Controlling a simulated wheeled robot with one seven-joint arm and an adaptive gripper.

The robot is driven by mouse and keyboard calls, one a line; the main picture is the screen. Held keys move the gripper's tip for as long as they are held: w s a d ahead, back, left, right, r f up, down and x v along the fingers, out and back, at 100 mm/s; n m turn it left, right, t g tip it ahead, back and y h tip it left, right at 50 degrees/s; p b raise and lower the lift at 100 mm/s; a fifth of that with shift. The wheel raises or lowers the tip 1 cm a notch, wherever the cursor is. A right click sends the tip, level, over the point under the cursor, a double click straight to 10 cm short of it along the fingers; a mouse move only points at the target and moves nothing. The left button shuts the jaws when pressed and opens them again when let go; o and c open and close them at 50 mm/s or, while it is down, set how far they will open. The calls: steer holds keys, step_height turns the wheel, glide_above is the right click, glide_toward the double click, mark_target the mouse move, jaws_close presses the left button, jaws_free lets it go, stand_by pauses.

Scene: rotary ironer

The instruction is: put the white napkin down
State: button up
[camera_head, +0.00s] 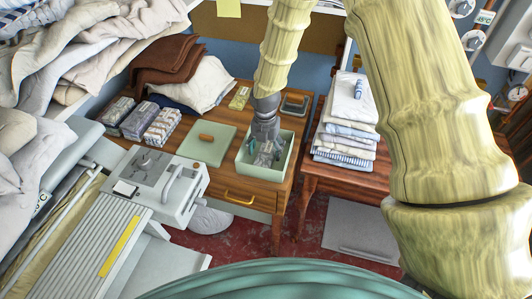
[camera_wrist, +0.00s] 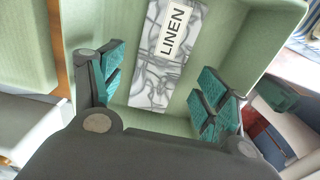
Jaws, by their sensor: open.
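My gripper (camera_head: 266,148) points down into an open pale green box (camera_head: 259,172) on the wooden table. Its teal-padded fingers are apart in the wrist view (camera_wrist: 164,84). Between and beyond them, a flat grey-and-white marbled piece (camera_wrist: 152,72) with a white band reading "LINEN" lies on the box floor (camera_wrist: 207,45). The fingers do not appear to grip it. I cannot tell whether this piece is the white napkin. In the head view the gripper hides much of the box's inside.
A green lid (camera_head: 207,144) with a wooden handle lies left of the box. Several banded bundles (camera_head: 162,125) and folded cloths (camera_head: 193,84) stand farther left. A linen stack (camera_head: 347,130) is on the right table. The ironer (camera_head: 150,185) stands at front left.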

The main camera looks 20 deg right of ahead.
mark_target(266, 156)
step_height(266, 156, up, 10)
steer(key=b, duration=0.2)
stand_by(0.3)
